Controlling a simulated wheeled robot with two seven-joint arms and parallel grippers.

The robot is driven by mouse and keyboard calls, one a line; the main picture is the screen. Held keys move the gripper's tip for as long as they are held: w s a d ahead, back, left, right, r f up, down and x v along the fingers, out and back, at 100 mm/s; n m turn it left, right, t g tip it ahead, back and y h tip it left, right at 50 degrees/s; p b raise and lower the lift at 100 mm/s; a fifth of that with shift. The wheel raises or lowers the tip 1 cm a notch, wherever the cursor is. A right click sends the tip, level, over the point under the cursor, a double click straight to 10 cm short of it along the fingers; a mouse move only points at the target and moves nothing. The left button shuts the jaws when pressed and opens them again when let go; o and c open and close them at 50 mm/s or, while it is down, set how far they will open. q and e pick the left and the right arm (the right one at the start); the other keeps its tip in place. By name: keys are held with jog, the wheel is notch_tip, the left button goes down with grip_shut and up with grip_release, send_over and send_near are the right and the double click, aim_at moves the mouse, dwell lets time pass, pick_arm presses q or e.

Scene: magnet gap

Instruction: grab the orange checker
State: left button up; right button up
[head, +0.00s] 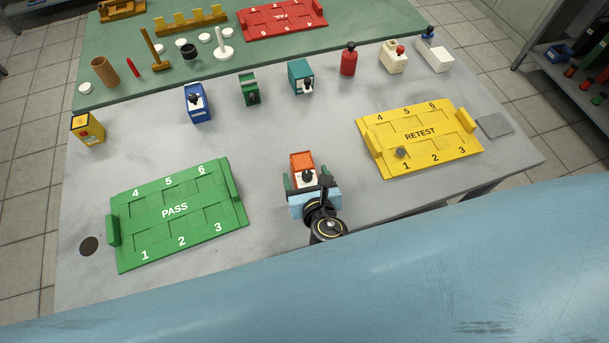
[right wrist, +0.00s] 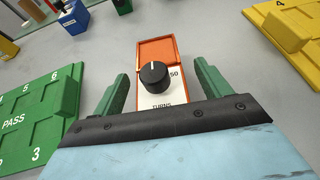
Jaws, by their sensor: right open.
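The orange checker (head: 301,160) stands on the grey table between the green PASS tray and the yellow RETEST tray. It has an orange top, a pale face with a black knob and the word TURNS, seen in the right wrist view (right wrist: 155,50). My right gripper (head: 307,181) is open, its two green fingers on either side of the checker. In the right wrist view my right gripper (right wrist: 161,78) shows a gap between each finger and the checker. The checker's near end is hidden behind the gripper's body. My left gripper is not in view.
The green PASS tray (head: 155,232) lies left and the yellow RETEST tray (head: 383,162) right, with a small grey knob-like piece on it. Blue (head: 198,103), green (head: 250,90) and teal (head: 301,77) devices stand behind. Bare table lies around the checker.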

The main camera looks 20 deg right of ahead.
jog(key=x, duration=0.2)
jog(key=shift+w+f, duration=0.1)
jog(key=shift+w, duration=0.15)
jog(key=c, duration=1.2)
